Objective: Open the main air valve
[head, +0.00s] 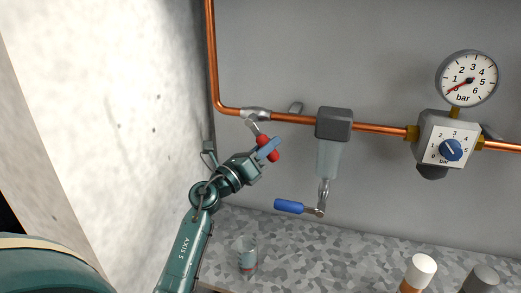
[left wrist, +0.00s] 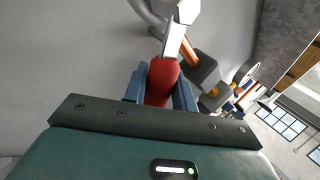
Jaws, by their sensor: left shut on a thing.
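The main air valve (head: 256,114) is a metal fitting on the copper pipe on the grey wall. Its lever ends in a red handle (head: 272,154) that hangs below the pipe, slanting down to the right. My left gripper (head: 266,149) has its blue fingers shut on the red handle. In the left wrist view the red handle (left wrist: 162,82) sits between the two fingers, and the bare metal lever runs up from it to the valve. The fingers hide part of the handle. My right gripper is not in view.
A pale wall is close at left.

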